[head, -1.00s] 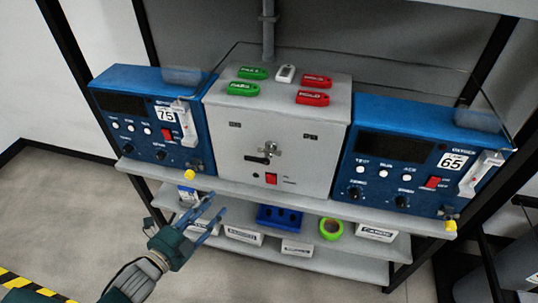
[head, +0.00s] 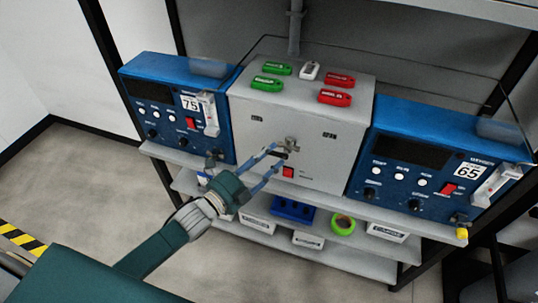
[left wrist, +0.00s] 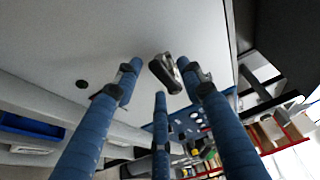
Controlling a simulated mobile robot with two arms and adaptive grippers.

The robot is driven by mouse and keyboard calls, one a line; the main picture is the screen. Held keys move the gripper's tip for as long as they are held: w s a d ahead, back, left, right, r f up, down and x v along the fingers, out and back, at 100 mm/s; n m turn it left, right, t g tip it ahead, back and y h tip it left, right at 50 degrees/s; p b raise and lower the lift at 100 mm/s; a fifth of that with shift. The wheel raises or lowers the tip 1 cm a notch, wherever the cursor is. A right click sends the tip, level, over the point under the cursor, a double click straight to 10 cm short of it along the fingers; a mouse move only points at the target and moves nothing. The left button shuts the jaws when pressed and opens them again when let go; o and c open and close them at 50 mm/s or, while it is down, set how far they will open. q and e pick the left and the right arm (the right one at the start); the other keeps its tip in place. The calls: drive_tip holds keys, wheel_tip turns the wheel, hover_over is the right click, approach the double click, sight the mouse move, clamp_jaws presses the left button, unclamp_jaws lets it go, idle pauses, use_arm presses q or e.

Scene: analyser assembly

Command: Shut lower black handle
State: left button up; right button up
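The grey cabinet (head: 335,115) stands between two blue analysers. Its front carries a metal latch (head: 291,143) with the black handle (head: 283,154) just below it. My left gripper (head: 276,158) is at the cabinet front beside the handle, its blue fingers spread and partly covering the handle. In the left wrist view the fingers (left wrist: 162,80) are apart. My right gripper is not in view.
A red switch (head: 288,172) sits below the handle. The blue analysers stand at left (head: 165,110) and right (head: 410,160). Green and red tags (head: 337,98) lie on the cabinet top. Lower shelves hold boxes, a blue rack (head: 293,211) and green tape (head: 342,224).

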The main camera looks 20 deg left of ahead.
use_arm(q)
drive_tip(key=shift+w+d, duration=0.1)
drive_tip(key=shift+w, duration=0.05)
drive_tip(key=shift+c, duration=0.5)
clamp_jaws()
drive_tip(key=shift+f, duration=0.1)
